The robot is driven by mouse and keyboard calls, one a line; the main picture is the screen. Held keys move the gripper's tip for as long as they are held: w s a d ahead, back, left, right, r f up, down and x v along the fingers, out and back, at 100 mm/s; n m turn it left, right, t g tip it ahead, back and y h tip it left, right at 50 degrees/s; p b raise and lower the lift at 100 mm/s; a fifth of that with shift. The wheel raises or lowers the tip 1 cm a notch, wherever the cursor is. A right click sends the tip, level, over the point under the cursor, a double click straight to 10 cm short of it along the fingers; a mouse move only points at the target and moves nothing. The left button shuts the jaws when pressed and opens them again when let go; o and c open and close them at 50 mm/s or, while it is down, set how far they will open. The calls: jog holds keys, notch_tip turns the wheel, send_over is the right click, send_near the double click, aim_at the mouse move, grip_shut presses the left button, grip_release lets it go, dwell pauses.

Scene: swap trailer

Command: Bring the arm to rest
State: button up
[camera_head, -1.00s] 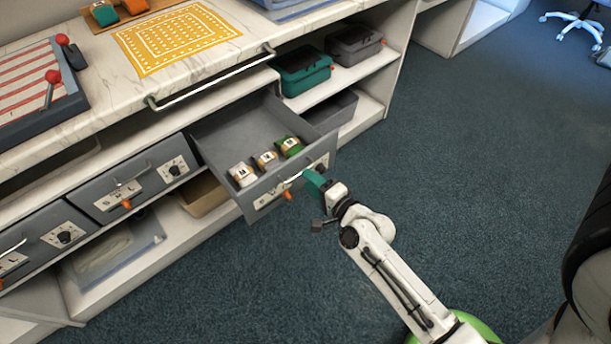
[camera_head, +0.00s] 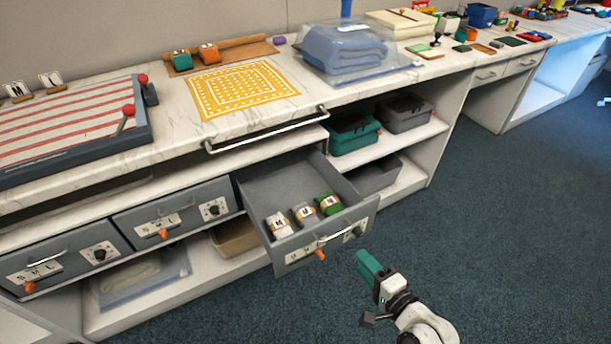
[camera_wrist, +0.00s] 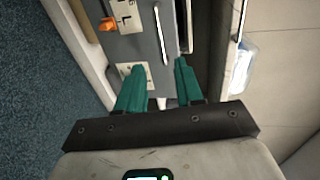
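My gripper (camera_head: 369,266) is in front of the open drawer, to the right of and below its front panel in the head view, with floor showing between them. In the wrist view its two teal fingers (camera_wrist: 160,68) are apart with nothing held between them. My arm bends down towards the bottom edge of the head view. The grey drawer (camera_head: 262,192) is pulled out and holds three small labelled bundles: two pale ones (camera_head: 279,224) and a green one (camera_head: 328,204). Its front has a bar handle and an orange knob (camera_head: 320,254).
Two shut drawers (camera_head: 175,214) are to the left. Teal (camera_head: 352,134) and grey (camera_head: 404,112) bins stand on the shelf to the right. The worktop carries a yellow patterned mat (camera_head: 240,88) and a striped board (camera_head: 70,128). The carpet (camera_head: 500,215) at the right is clear.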

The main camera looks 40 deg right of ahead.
jog(key=w+a+r+n+g+y+p, duration=0.1)
jog(key=a+r+n+g+y+p, duration=0.35)
jog(key=a+n, duration=0.65)
jog(key=s+r+n+g+p, duration=0.5)
jog(key=s+n+g+p, duration=0.1)
jog(key=s+n+g, duration=0.3)
jog(key=shift+s+d+r+n, duration=0.35)
jog(key=shift+d+n, duration=0.05)
